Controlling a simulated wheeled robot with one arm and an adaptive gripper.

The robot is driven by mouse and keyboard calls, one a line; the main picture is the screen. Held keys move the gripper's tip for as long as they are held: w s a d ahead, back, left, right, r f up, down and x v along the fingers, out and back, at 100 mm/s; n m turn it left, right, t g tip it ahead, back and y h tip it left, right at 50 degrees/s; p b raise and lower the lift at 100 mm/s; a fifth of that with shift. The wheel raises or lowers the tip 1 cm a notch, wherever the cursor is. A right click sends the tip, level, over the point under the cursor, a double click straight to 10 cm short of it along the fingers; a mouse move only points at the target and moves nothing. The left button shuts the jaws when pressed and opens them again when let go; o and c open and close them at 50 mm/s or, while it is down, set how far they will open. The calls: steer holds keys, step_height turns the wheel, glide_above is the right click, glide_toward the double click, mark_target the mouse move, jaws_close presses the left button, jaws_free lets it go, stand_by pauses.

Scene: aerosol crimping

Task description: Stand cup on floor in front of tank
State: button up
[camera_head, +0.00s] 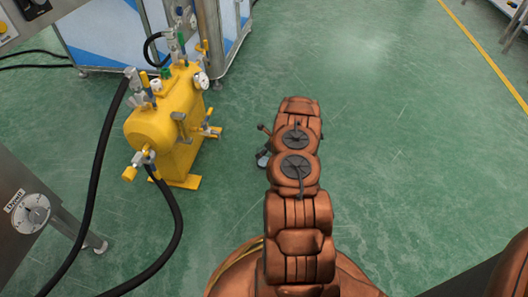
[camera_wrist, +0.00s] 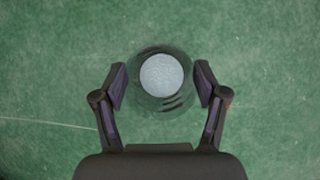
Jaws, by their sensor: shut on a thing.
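The tank (camera_head: 165,125) is a yellow vessel on yellow feet, with a gauge and valves, standing on the green floor at the left of the head view. In the wrist view, the cup (camera_wrist: 162,75) is seen end-on as a pale grey disc with a clear, darker rim around it. My gripper (camera_wrist: 160,84) is shut on the cup, with one finger on each side of it. Green floor shows behind the cup; I cannot tell whether it touches the floor. In the head view my arm hides most of the gripper and the cup.
Black hoses (camera_head: 92,190) run from the tank toward the lower left. A metal cabinet with a dial (camera_head: 32,212) stands at the left edge, and a blue-and-white machine (camera_head: 95,35) stands behind the tank. The green floor (camera_head: 400,130) to the right is clear.

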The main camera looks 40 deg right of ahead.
steer(key=shift+f, duration=0.1)
steer(key=o, duration=1.7)
steer(key=shift+o, duration=0.2)
